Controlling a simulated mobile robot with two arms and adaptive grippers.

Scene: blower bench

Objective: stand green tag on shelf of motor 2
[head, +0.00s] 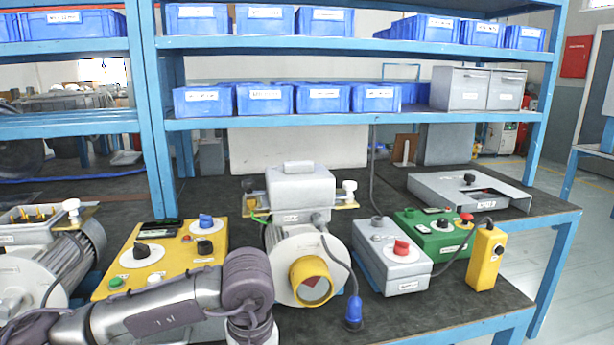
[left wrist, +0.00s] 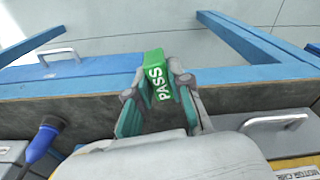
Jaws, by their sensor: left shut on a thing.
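A green tag reading PASS (left wrist: 155,80) is held in my left gripper (left wrist: 160,92) in the left wrist view. The fingers are shut on it and it stands out beyond their tips, over the bench's front edge. In the head view my left arm crosses the lower left, but its gripper and the tag are out of frame. Two grey motors show there: one in the middle (head: 290,248) and one at the left (head: 75,265). Each has a yellowish plate with a white knob near its top. I cannot read which is motor 2. My right gripper is in neither view.
A yellow control box (head: 175,240) stands between the motors. Right of the middle motor are a blue plug (head: 354,312), a grey box (head: 385,270), a green box (head: 435,232) and a yellow pendant (head: 486,258). Blue bins (head: 265,98) fill the rack shelves above.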

